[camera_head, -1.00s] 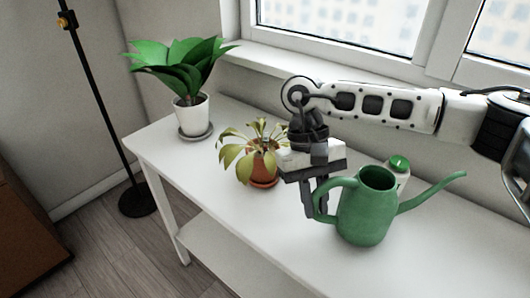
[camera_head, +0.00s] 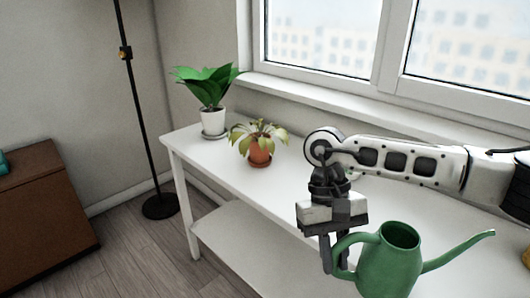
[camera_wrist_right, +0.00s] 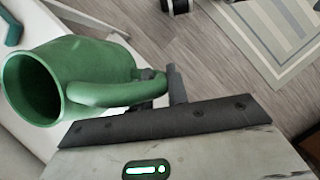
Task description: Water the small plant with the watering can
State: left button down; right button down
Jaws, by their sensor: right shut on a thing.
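The green watering can (camera_head: 390,262) hangs roughly upright from my right gripper (camera_head: 336,258), which is shut on its handle. Its spout points to the right, away from the plants. In the right wrist view the can (camera_wrist_right: 60,80) fills the left side, with its handle between the fingers (camera_wrist_right: 162,88). The small plant (camera_head: 260,148), with drooping yellow-green leaves in a terracotta pot, stands on the white table to the left of and behind the gripper, apart from the can. My left gripper is out of view.
A larger leafy plant (camera_head: 208,92) in a white pot stands at the table's far left end. The white table (camera_head: 225,168) has free room around the small plant. A window and sill (camera_head: 300,105) run behind. A black lamp pole (camera_head: 140,95) stands left of the table.

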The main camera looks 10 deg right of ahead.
aim_at(260, 144)
jog(key=z, duration=0.1)
jog(key=k, duration=0.8)
jog(key=u, duration=1.15)
jog(key=i, duration=0.9)
jog(key=z, duration=0.55)
jog(key=i, duration=0.65)
jog(key=z, duration=0.7)
jog(key=i, duration=1)
jog(key=u, duration=0.05)
